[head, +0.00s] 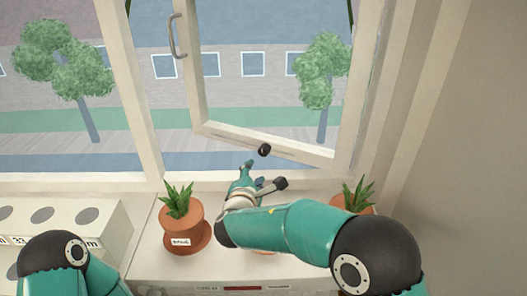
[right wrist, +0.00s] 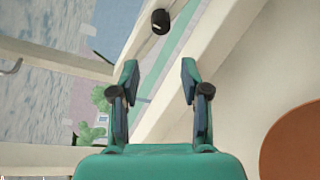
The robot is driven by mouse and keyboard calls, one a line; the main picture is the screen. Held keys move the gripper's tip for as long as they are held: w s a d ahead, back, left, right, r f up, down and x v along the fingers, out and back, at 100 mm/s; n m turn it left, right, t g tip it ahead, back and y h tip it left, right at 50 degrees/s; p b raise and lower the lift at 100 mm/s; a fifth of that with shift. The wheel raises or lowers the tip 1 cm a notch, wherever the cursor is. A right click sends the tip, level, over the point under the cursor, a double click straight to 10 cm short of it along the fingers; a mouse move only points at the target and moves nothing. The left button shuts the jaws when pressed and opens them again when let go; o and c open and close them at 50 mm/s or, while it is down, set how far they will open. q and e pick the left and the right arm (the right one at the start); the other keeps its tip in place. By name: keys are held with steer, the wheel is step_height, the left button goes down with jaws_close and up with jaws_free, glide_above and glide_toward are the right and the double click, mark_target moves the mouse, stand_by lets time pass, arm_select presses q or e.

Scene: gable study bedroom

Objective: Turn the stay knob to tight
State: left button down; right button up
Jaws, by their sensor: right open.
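The stay knob (head: 264,150) is a small black knob at the lower rail of the open window sash (head: 272,146). In the right wrist view the knob (right wrist: 160,21) shows at the top, beyond the fingertips, with a pale mark on its lower part. My right gripper (head: 264,175) is just below the knob in the head view. In the right wrist view the right gripper (right wrist: 160,75) is open and empty, with the knob roughly in line with the gap and apart from both fingers. My left gripper is out of view; only part of my left arm shows.
A potted plant (head: 181,225) stands on a saucer on the sill left of my right arm. Another plant (head: 358,194) is partly hidden behind that arm. A white box with round holes (head: 101,208) is at the left. The window frame and wall close off the right.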

mark_target(264, 154)
steer(key=p+x, duration=0.4)
steer(key=x, duration=1)
steer(key=shift+w+d+f, duration=0.1)
steer(key=shift+d+f, duration=0.1)
steer(key=c, duration=0.9)
steer(key=shift+o, duration=0.2)
steer(key=m+b, duration=0.1)
steer(key=b, duration=0.5)
steer(key=shift+d+f, duration=0.1)
steer(key=shift+f, duration=0.25)
steer(key=shift+r, duration=0.15)
steer(key=o, duration=0.9)
steer(key=shift+r, duration=0.1)
steer(key=shift+c, duration=0.2)
